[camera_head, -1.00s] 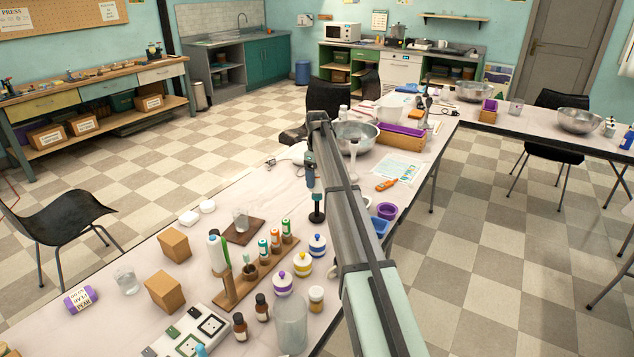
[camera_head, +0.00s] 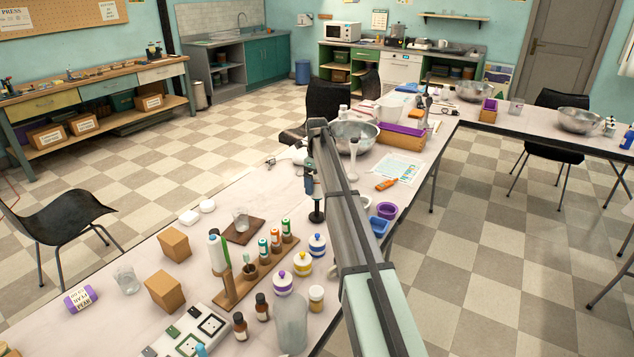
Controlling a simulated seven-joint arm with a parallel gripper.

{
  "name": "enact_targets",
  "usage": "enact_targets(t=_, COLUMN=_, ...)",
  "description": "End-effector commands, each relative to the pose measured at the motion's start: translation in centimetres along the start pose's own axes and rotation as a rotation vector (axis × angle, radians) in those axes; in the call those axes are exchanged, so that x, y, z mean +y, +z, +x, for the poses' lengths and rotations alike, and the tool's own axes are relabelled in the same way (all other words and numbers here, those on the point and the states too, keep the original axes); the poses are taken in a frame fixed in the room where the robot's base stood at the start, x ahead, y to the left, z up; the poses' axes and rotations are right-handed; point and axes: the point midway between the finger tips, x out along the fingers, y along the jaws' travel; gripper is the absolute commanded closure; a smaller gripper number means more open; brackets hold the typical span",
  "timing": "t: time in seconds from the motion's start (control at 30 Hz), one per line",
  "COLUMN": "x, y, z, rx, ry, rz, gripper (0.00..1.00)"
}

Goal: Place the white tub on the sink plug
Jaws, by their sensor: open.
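My gripper (camera_head: 311,191) hangs at the far end of my arm, above the middle of the long table. It is small and partly merged with dark shapes behind it, and it appears open with nothing seen in it. A dark round-based thing (camera_head: 316,216) shows just below it; I cannot tell whether this is the sink plug. I cannot surely pick out the white tub.
A wooden rack of bottles (camera_head: 256,272), cardboard boxes (camera_head: 164,291) and a glass jar (camera_head: 291,322) crowd the near table. A metal bowl (camera_head: 356,137), purple-topped box (camera_head: 401,136), orange tool (camera_head: 386,185) and purple cup (camera_head: 386,210) lie farther right. Bare tabletop (camera_head: 265,195) shows left of my gripper.

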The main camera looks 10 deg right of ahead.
Motion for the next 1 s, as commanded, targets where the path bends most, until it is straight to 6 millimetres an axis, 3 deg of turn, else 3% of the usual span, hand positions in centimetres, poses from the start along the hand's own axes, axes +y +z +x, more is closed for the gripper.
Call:
enact_targets(t=0.23, x=-0.1, y=0.1, z=-1.8, rx=-0.001, ry=-0.001, rz=0.000, gripper=0.00)
enact_targets(t=0.7, x=-0.1, y=0.1, z=-10.0, rx=-0.001, ry=-0.001, rz=0.000, gripper=0.00)
enact_targets(t=1.0, x=0.0, y=0.0, z=-12.2, rx=0.000, ry=0.000, rz=0.000, gripper=0.00)
